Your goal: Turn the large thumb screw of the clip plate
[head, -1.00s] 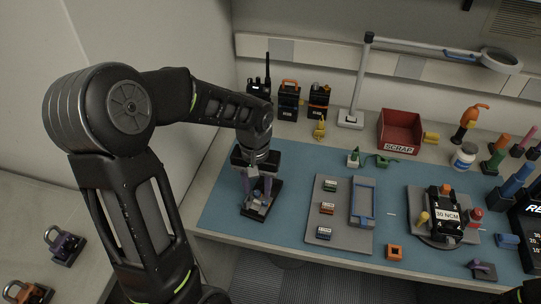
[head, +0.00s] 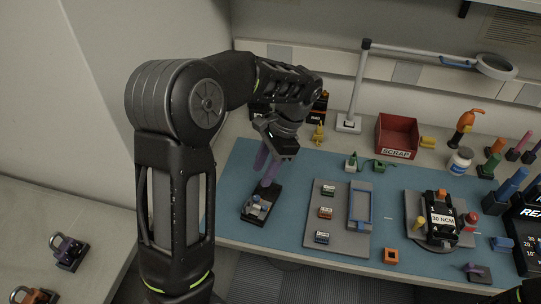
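A small dark plate (head: 262,203) with grey and bluish parts on top lies at the left of the blue mat. It appears to be the clip plate; its thumb screws are too small to tell apart. My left gripper (head: 264,174) is above its far end, with two purple fingers pointing down. The fingers look apart with nothing between them. Whether a fingertip touches the plate is unclear. My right gripper is out of view.
A grey board (head: 338,240) with small labelled blocks and a blue frame (head: 361,208) lies right of the plate. Farther right is a 30 NCM device (head: 441,222). A red scrap bin (head: 398,137) and a lamp (head: 349,123) stand behind. Bare mat (head: 225,200) shows at left.

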